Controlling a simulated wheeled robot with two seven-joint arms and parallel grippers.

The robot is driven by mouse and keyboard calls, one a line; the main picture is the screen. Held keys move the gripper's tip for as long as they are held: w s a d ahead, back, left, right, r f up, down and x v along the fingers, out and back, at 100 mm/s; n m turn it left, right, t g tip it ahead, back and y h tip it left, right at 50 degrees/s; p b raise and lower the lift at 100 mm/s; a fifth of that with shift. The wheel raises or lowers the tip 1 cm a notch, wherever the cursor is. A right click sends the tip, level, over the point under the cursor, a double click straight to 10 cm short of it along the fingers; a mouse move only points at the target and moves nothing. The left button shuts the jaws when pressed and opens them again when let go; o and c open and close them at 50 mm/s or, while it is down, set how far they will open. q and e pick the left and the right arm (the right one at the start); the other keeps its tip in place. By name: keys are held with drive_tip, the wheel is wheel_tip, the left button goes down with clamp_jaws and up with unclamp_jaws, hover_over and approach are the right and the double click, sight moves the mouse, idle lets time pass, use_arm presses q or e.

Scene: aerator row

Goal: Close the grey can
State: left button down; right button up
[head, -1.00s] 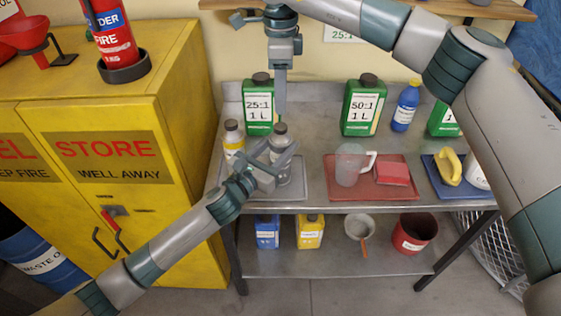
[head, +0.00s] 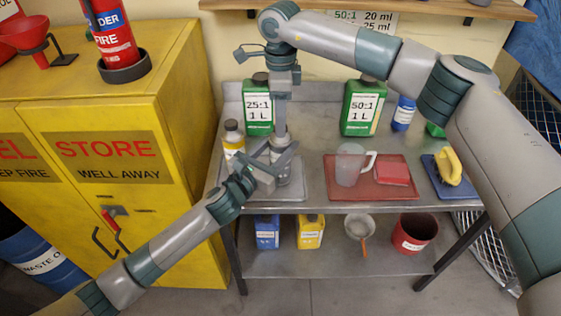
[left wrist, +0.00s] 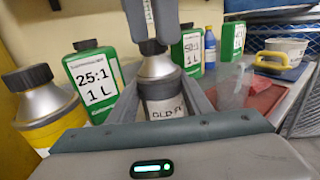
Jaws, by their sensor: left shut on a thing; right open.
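The grey can (left wrist: 160,95), silver with a conical top and a pale label, stands upright on the grey tray (head: 303,190) at the table's left. It also shows in the head view (head: 282,173). A dark cap (left wrist: 152,47) sits at its mouth; how tight it is I cannot tell. My left gripper (head: 282,150) is shut on the can, a finger on each side. My right gripper (head: 281,128) points down over the can, open, its fingertips (left wrist: 151,38) at the cap. They hide the cap in the head view.
A yellow-labelled can (head: 233,137) stands close left of the grey can. Green jugs (head: 258,108) (head: 362,108) stand behind.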

drive_tip(key=shift+f, duration=0.45)
clamp_jaws()
drive_tip(key=shift+o, duration=0.6)
unclamp_jaws()
wheel_tip(320, 180, up, 12)
